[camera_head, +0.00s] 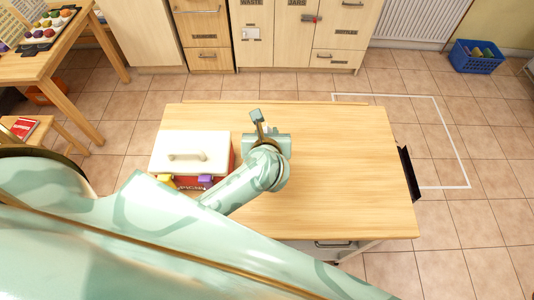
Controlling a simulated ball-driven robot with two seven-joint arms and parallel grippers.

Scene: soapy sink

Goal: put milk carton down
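My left arm reaches over the wooden worktop (340,150) from the lower left. Its gripper (261,124) is above the worktop's middle, to the right of a white-lidded box. I see the gripper from above, and its own body and wrist hide the space between the fingers, so I cannot tell whether it is open or shut. I cannot make out a milk carton anywhere in the view. My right gripper is not in view.
The red box with a white lid (175,140) and yellow and purple clasps stands on the worktop's left. The worktop's right half is clear. A blue basket (473,63) is on the floor at the far right. Wooden cabinets (335,35) stand behind.

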